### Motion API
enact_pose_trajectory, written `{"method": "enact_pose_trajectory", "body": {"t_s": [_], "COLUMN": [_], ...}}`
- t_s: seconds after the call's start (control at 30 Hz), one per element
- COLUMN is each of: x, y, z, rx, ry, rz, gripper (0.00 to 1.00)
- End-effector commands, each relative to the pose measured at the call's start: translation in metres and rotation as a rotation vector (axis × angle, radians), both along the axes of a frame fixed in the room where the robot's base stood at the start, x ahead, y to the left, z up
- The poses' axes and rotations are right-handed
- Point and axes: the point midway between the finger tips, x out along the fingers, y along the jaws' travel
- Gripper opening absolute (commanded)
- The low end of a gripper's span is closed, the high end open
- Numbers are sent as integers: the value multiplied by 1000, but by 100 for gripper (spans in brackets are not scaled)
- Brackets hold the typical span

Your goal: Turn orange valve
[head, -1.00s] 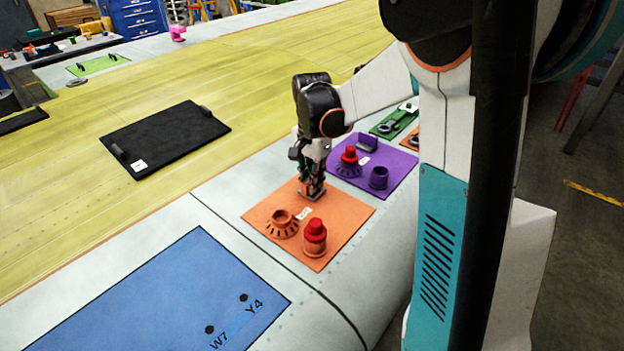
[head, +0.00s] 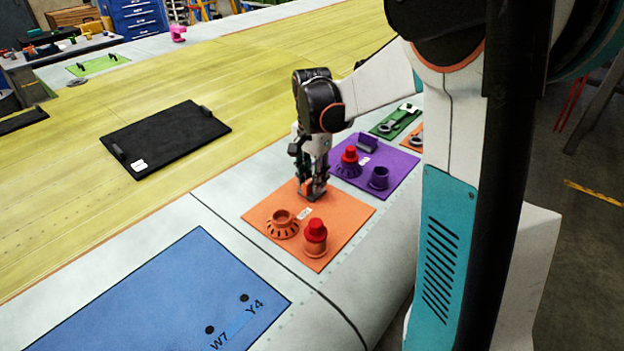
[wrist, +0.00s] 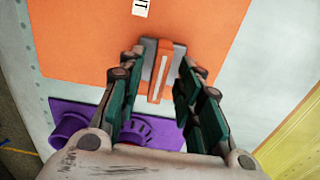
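The orange panel (head: 345,215) lies on the pale wing surface and also fills the upper part of the wrist view (wrist: 80,50). An upright orange bar, apparently the handle of the orange valve (wrist: 161,72), stands on it with a grey base part. My gripper (wrist: 165,68) is open, pointing down, with one green-padded finger on each side of the bar. A gap shows on both sides. In the head view, my gripper (head: 313,193) stands at the panel's far end, and its fingers partly hide the bar.
On the orange panel, a ribbed orange ring (head: 283,223) and a red-topped orange fitting (head: 316,238) stand nearer the camera. A purple panel (head: 395,160) with similar parts lies behind my gripper. A blue panel (head: 170,300) and a black panel (head: 165,140) lie to the left.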

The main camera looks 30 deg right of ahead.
Motion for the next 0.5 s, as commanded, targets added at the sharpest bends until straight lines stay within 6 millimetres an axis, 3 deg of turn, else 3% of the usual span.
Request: {"method": "enact_pose_trajectory", "body": {"t_s": [0.5], "x": [0], "y": [0], "z": [94], "rx": [0], "ry": [0], "rz": [0], "gripper": [32]}}
